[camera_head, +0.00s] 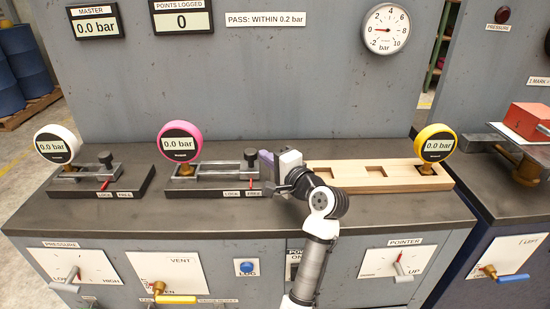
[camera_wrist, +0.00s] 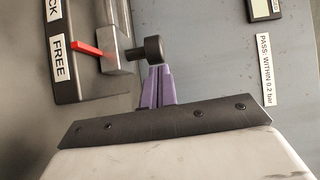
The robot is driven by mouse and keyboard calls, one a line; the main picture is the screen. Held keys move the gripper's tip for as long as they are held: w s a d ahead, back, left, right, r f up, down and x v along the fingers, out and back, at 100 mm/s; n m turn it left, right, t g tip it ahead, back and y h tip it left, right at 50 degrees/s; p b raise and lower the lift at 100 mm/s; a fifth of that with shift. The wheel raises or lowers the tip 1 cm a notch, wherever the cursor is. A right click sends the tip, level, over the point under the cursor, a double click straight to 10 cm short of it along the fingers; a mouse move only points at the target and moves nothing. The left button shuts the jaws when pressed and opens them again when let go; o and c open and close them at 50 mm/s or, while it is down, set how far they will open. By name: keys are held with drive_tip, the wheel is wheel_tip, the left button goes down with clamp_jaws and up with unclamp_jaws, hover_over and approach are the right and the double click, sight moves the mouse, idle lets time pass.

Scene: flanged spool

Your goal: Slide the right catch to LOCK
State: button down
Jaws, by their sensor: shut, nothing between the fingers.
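The right catch has a dark knob (camera_head: 251,155) on a grey metal slide, on the dark block that carries the pink gauge (camera_head: 180,142). Its red pointer (camera_head: 248,184) is by the FREE label, with LOCK to the left. My gripper (camera_head: 265,158) is shut and empty, its purple fingers just right of the knob. In the wrist view the fingertips (camera_wrist: 157,70) lie right at the edge of the knob (camera_wrist: 153,48); I cannot tell whether they touch. There the red pointer (camera_wrist: 90,48) also lies by FREE (camera_wrist: 58,50).
The left catch (camera_head: 104,160) stands on its own block with the white gauge (camera_head: 57,144). A wooden rack (camera_head: 340,174) holding the yellow gauge (camera_head: 435,143) lies right of my gripper. The grey back panel (camera_head: 250,85) rises behind the bench.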

sight(247, 172)
drive_tip(key=shift+a, duration=0.1)
drive_tip(key=shift+a+p, duration=1)
drive_tip(key=shift+a, duration=1.7)
